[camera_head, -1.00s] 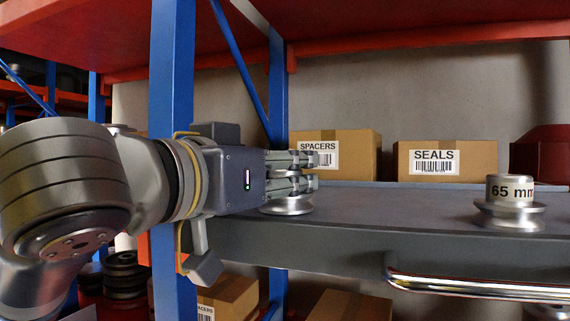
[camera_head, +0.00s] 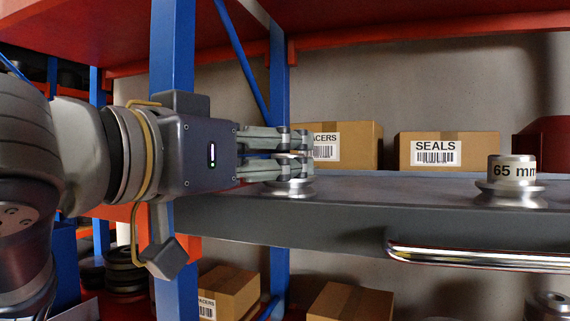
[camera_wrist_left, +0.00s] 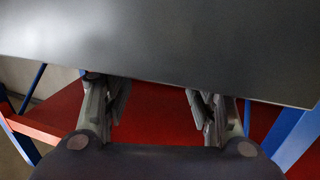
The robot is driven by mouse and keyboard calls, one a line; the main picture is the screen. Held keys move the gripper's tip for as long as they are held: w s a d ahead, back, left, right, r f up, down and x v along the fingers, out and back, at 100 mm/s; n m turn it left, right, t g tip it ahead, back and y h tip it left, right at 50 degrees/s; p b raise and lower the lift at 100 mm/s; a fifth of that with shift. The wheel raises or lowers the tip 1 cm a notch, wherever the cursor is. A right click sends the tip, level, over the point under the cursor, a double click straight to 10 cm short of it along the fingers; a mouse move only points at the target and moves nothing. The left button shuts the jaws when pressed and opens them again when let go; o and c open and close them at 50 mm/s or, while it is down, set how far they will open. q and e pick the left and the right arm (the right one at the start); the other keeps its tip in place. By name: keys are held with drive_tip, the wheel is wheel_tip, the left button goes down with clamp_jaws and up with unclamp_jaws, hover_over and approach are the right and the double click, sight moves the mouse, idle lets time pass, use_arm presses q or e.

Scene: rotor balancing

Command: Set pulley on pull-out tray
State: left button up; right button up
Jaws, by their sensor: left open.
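A silver flanged pulley (camera_head: 288,188) sits upright on the grey pull-out tray (camera_head: 400,211), near its left end. My left gripper (camera_head: 305,152) reaches in from the left at the height of the pulley's upper part. Its fingers hide most of the pulley's top; only the lower flange shows clearly. In the left wrist view the two fingers (camera_wrist_left: 160,105) are spread apart with nothing seen between them. A broad grey surface, seemingly the tray (camera_wrist_left: 170,45), fills the top of that view, and the pulley cannot be made out there. My right gripper is not in view.
Another pulley (camera_head: 512,182), marked 65 mm, stands on the tray's right part. A SPACERS box (camera_head: 360,143) and a SEALS box (camera_head: 480,150) stand behind. A blue upright (camera_head: 172,60) is close to my left arm. A chrome handle (camera_head: 480,258) sticks out from the tray's front.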

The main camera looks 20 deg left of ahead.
use_arm(q)
drive_tip(key=b+v, duration=0.2)
drive_tip(key=v, duration=0.6)
drive_tip(key=shift+s, duration=0.15)
drive_tip(key=shift+r, duration=0.1)
